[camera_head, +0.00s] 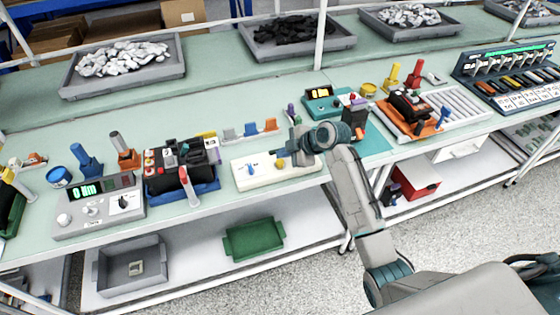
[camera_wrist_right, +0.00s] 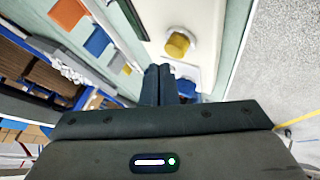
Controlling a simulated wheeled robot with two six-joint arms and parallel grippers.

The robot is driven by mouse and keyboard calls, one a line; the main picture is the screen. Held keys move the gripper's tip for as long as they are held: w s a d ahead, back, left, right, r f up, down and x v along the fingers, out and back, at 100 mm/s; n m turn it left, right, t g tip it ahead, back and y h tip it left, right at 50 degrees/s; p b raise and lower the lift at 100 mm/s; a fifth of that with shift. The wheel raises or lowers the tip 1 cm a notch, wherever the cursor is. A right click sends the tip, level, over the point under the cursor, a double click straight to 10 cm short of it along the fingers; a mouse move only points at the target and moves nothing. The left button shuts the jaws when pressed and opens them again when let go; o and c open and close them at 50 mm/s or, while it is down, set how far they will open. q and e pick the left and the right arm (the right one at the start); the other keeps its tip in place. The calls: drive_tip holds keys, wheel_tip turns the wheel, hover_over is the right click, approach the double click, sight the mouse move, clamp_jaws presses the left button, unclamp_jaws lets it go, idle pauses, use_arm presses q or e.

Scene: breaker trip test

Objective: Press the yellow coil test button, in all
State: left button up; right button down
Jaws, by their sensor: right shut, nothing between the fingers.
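The yellow coil test button (camera_head: 281,162) is a small round cap on the white test box (camera_head: 262,182), to the right of a blue knob (camera_head: 252,170). In the right wrist view the yellow button (camera_wrist_right: 178,44) stands out from the white panel (camera_wrist_right: 205,18), just past the fingertips. My right gripper (camera_head: 294,158) is over the right part of the box, close beside the button. Its fingers (camera_wrist_right: 158,68) are shut and empty, and no contact with the button is visible. My left gripper is not in view.
A breaker in a blue cradle (camera_head: 182,170) and a grey meter (camera_head: 95,208) stand left of the box. A teal meter (camera_head: 322,103) and an orange tray (camera_head: 415,125) stand to the right. Small coloured clips (camera_head: 250,129) lie behind the box.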

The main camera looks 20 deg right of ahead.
sight(284, 162)
drive_tip(key=shift+f, duration=0.1)
idle(0.4)
drive_tip(key=shift+f, duration=0.35)
drive_tip(key=shift+f+b, duration=0.55)
idle(0.6)
drive_tip(key=shift+r, duration=0.1)
drive_tip(key=shift+r+p, duration=0.75)
drive_tip(key=shift+r, duration=0.1)
drive_tip(key=shift+r, duration=0.15)
wheel_tip(284, 162, up, 5)
drive_tip(key=p, duration=0.4)
idle(0.7)
